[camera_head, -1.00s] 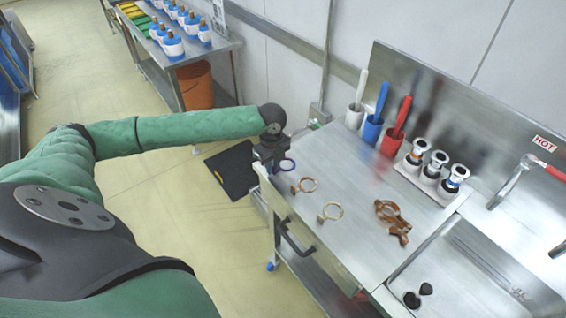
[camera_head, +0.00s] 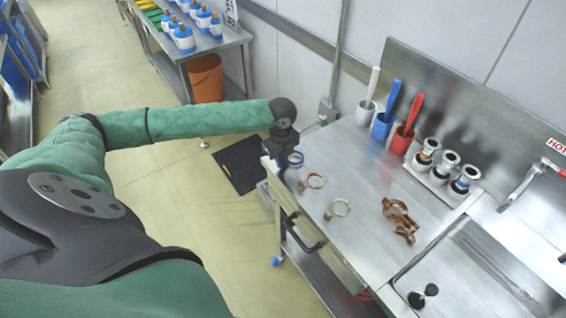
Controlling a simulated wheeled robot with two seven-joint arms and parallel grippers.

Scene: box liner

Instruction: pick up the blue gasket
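The blue gasket (camera_head: 296,158) is a small dark-blue ring at the far left corner of the steel table. My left gripper (camera_head: 283,167) points down right beside its left side and hides part of it. Its dark fingers blend together, so I cannot tell whether they are open or touch the ring. My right gripper is out of view.
Brown clamp-like parts (camera_head: 399,217) lie further right. White (camera_head: 367,112), blue (camera_head: 381,126) and red (camera_head: 402,141) cups with handles stand along the back, beside a tray of jars (camera_head: 437,178). A sink (camera_head: 480,262) is at lower right.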

